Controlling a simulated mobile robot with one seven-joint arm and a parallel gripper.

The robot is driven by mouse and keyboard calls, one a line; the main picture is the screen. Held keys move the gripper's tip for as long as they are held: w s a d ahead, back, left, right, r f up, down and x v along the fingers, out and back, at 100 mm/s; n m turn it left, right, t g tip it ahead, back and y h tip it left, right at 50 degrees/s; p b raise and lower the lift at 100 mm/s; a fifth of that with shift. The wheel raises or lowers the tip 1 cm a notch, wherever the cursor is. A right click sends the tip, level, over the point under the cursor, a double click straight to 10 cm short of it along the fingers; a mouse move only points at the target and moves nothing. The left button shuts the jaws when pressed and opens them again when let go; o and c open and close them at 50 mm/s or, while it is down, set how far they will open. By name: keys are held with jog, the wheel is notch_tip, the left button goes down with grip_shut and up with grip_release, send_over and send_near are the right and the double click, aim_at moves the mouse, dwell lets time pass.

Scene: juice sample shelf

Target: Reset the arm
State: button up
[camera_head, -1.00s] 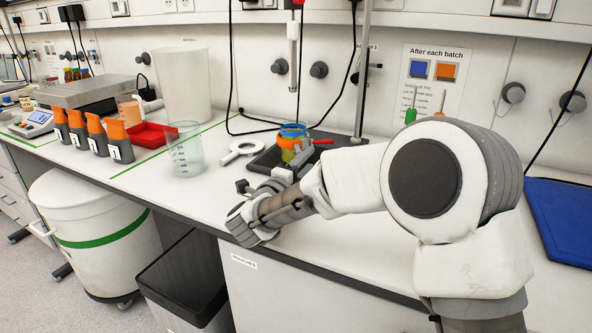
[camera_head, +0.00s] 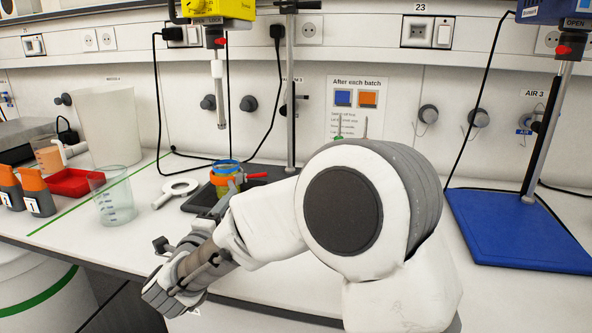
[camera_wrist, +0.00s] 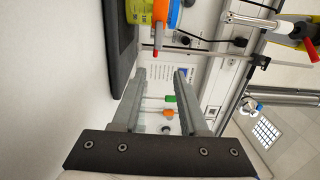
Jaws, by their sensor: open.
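My gripper (camera_wrist: 160,80) shows in the wrist view with its two grey fingers spread apart and nothing between them. In the head view my arm reaches low over the front of the bench, and my gripper (camera_head: 219,208) is partly hidden by my own arm links. A jar with a blue rim and orange band (camera_head: 225,172) stands on a dark tray (camera_head: 256,171) just beyond my gripper, with a red handle at its side. In the wrist view the jar (camera_wrist: 172,14) is beyond the fingertips, apart from them.
A clear beaker (camera_head: 115,200), a red tray (camera_head: 75,182) and orange-topped containers (camera_head: 35,190) stand left. A blue mat (camera_head: 515,232) lies right.

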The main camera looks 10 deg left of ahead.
notch_tip(320, 180, up, 7)
jog(key=w+d+n+y, duration=0.1)
jog(key=d+n+y, duration=0.2)
jog(key=n+y, duration=0.35)
jog(key=s+d+n+g, duration=0.4)
jog(key=d+n, duration=0.3)
jog(key=s+d+f+n+g+h, duration=0.25)
jog(key=s+d+f+g, duration=0.2)
jog(key=s+d, duration=0.8)
jog(key=s+d+f+n+g+h, duration=0.25)
jog(key=s+d+f+g, duration=0.2)
jog(key=s+d, duration=0.8)
notch_tip(320, 180, up, 21)
jog(key=a+p, duration=0.1)
jog(key=p, duration=2)
jog(key=shift+w+a+f+n, duration=0.15)
jog(key=shift+w+a+n, duration=0.05)
jog(key=shift+w+n, duration=0.15)
